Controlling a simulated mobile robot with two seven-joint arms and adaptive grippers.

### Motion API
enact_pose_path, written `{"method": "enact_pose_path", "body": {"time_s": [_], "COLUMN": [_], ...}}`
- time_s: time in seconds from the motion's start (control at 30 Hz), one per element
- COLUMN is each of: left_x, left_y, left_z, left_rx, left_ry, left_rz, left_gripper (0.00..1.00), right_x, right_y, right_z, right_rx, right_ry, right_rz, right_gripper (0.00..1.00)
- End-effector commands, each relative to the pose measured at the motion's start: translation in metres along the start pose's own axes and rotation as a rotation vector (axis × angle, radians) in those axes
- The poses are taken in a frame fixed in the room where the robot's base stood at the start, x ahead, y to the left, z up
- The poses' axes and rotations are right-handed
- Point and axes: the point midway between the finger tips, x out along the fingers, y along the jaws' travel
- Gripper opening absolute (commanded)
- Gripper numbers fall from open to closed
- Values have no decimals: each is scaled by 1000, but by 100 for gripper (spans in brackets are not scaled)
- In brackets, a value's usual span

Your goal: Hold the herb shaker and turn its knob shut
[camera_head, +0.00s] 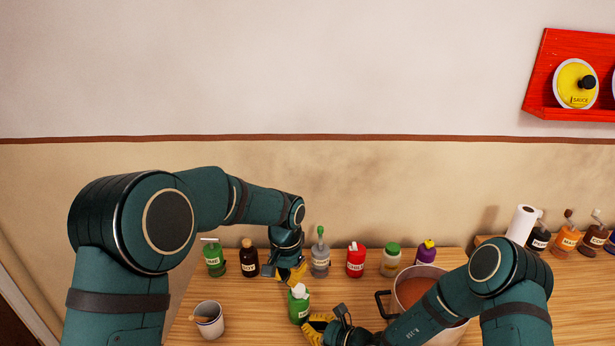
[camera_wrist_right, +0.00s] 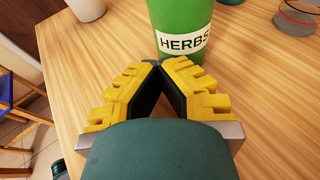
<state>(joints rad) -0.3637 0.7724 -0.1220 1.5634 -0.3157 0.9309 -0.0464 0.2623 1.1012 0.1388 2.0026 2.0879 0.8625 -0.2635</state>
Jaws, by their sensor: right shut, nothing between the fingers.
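The herb shaker is a green bottle (camera_head: 298,308) with a white top, standing on the wooden table in the head view. In the right wrist view its green body and "HERBS" label (camera_wrist_right: 184,40) show upright just beyond my right fingertips; its top is out of frame. My right gripper (camera_wrist_right: 160,66) is shut and empty, its yellow fingers meeting at the tips close to the shaker. It also shows low in the head view (camera_head: 316,322). My left gripper (camera_head: 291,275) points down just above and behind the shaker's top; its finger gap is unclear.
A row of bottles stands behind, including a red one (camera_head: 355,261) and a grey one (camera_head: 320,262). A pot (camera_head: 383,304) of brown sauce stands to the right, partly behind my right arm. A white cup (camera_head: 209,322) is at left. Bare table lies between cup and shaker.

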Motion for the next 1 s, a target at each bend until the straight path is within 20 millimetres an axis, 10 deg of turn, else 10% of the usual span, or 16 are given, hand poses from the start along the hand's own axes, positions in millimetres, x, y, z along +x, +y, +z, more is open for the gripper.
{"method": "enact_pose_path", "body": {"time_s": [0.23,0.3,0.67,1.0], "left_x": [0,0,0,0], "left_y": [0,0,0,0], "left_z": [0,0,0,0], "left_rx": [0,0,0,0], "left_ry": [0,0,0,0], "left_rz": [0,0,0,0], "left_gripper": [0,0,0,0], "right_x": [0,0,-3,-58], "right_y": [0,0,0,-1], "right_z": [0,0,0,0], "right_rx": [0,0,0,0], "right_ry": [0,0,0,2], "right_rz": [0,0,-1,-3], "right_gripper": [1,24,24,24]}}
